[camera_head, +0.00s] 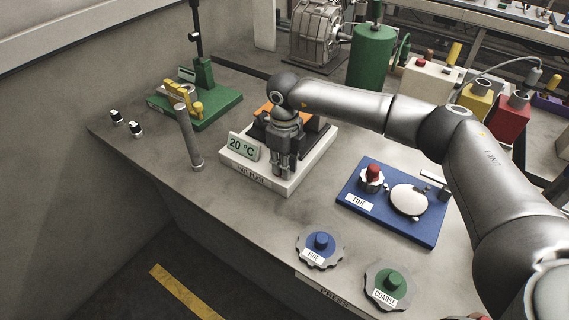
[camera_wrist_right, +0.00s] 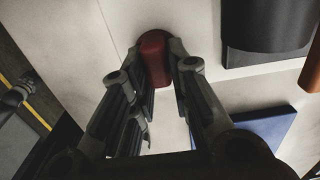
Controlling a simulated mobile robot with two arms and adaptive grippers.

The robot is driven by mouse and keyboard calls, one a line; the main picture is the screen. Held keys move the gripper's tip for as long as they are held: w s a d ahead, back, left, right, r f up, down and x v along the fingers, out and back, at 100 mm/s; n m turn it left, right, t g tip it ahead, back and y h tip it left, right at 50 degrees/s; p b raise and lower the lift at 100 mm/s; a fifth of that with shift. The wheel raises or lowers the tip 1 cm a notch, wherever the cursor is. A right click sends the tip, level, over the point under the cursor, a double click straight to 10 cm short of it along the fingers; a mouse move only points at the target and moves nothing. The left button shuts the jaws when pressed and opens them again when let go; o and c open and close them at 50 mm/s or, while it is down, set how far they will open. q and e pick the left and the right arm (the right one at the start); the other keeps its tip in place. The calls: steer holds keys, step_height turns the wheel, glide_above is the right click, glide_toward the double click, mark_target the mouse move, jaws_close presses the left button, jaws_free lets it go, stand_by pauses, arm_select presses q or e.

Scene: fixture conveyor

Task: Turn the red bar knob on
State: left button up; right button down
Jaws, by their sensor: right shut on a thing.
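The red bar knob (camera_wrist_right: 155,58) shows in the right wrist view, between the fingertips of my right gripper (camera_wrist_right: 160,72). The gripper's fingers are shut on it from both sides. In the head view my right gripper (camera_head: 282,172) points down at the front of the white hot plate (camera_head: 244,181), right of its "20 °C" display (camera_head: 243,147). The knob is hidden behind the fingers there. My left gripper is in neither view.
A grey post (camera_head: 189,140) stands left of the hot plate. A blue base (camera_head: 421,226) with a red-topped knob (camera_head: 373,173) and a white disc lies to the right. Blue (camera_head: 321,241) and green (camera_head: 391,280) knobs sit near the front edge. A green stand (camera_head: 222,101) is behind left.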

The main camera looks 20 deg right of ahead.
steer(key=shift+m, duration=0.4)
steer(key=m, duration=0.1)
steer(key=m+b, duration=0.1)
steer(key=shift+s+a+m, duration=0.1)
steer(key=shift+a+m, duration=0.1)
steer(key=shift+m, duration=0.2)
steer(key=m, duration=0.1)
steer(key=m+b, duration=0.1)
steer(key=m, duration=0.1)
steer(key=m+b, duration=0.1)
steer(key=m, duration=0.1)
steer(key=shift+a, duration=0.3)
steer(key=m, duration=0.4)
steer(key=shift+a+m+b, duration=0.2)
steer(key=shift+m+b, duration=0.2)
steer(key=shift+w+a+m, duration=0.1)
steer(key=shift+w+m, duration=0.05)
steer(key=shift+m, duration=0.8)
steer(key=shift+w+a+m, duration=0.1)
steer(key=shift+m, duration=0.85)
steer(key=shift+r, duration=0.1)
steer(key=c, duration=1.4)
jaws_free()
steer(key=shift+o, duration=0.2)
